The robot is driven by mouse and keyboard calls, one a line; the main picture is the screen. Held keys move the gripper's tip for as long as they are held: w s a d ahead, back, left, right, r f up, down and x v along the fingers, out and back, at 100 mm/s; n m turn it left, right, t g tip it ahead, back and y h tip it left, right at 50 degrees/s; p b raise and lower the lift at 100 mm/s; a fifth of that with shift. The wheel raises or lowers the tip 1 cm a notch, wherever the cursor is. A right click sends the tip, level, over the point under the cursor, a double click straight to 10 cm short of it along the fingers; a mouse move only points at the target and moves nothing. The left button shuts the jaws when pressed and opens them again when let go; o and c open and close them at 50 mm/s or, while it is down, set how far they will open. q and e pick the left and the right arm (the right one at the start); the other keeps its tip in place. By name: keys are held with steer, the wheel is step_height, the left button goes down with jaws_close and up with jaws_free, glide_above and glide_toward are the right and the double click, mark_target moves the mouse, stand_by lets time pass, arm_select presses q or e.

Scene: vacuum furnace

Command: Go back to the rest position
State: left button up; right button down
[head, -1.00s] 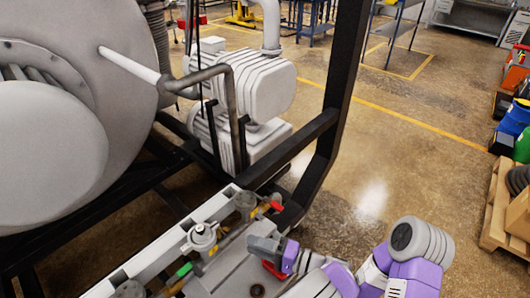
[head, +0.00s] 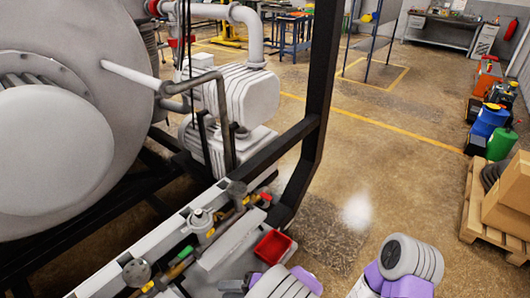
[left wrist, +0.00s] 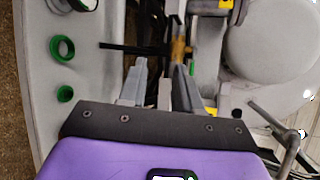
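My right gripper (head: 233,288) shows at the bottom edge of the head view, partly cut off, with its grey and purple arm bending in from the right. It is left of and below a small red open tray (head: 272,245) and apart from it. Whether its fingers are open or shut cannot be made out. My left gripper (left wrist: 158,85) shows only in the left wrist view. Its two grey fingers are spread, with nothing held between them. Blurred black and brass fittings (left wrist: 178,48) lie beyond the fingers.
A large grey furnace door (head: 60,130) fills the left. A black frame post (head: 315,110) and a ribbed pump (head: 240,95) stand centre. A pipe rail with valves (head: 200,225) runs in front. A pallet (head: 478,215) with boxes is at right; the middle floor is clear.

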arm_select(q)
steer(key=s+f+n+h, duration=0.3)
steer(key=s+f+h, duration=0.3)
steer(key=f+h, duration=0.3)
steer(key=s+f+n+g+h, duration=0.1)
steer(key=s+f+n+h, duration=0.3)
steer(key=f+h, duration=0.5)
steer(key=shift+s+f, duration=0.95)
steer(key=shift+f, duration=0.15)
